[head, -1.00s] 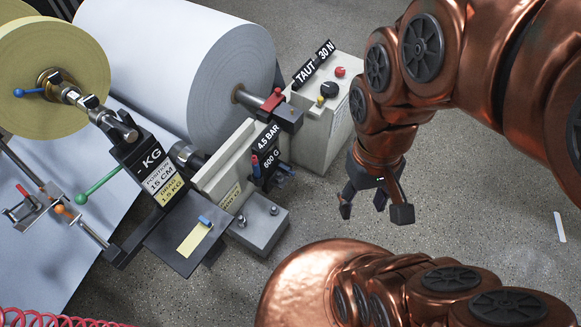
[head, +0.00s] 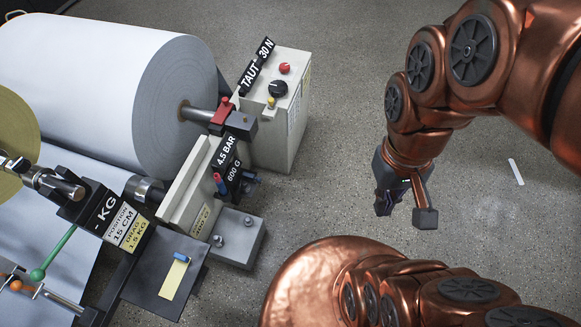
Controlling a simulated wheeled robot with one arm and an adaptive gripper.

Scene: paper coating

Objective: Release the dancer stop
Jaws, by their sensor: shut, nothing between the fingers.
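No part is labelled as the dancer stop, and I cannot tell for sure which one it is. A green-knobbed lever (head: 37,274) and an orange knob (head: 15,286) on a metal rod show at the lower left. A black sign (head: 111,215) above them reads KG, with position 15 cm and drag 1.5 kg. My gripper (head: 404,212) hangs over bare floor on the right, shut and empty, well away from the machine and touching nothing.
A large white paper roll (head: 140,90) fills the upper left, with a red clamp (head: 221,111) at its shaft. A control box (head: 279,125) labelled TAUT 30 N stands beside it. A black plate (head: 151,285) juts out below. Speckled floor (head: 330,190) lies clear between machine and gripper.

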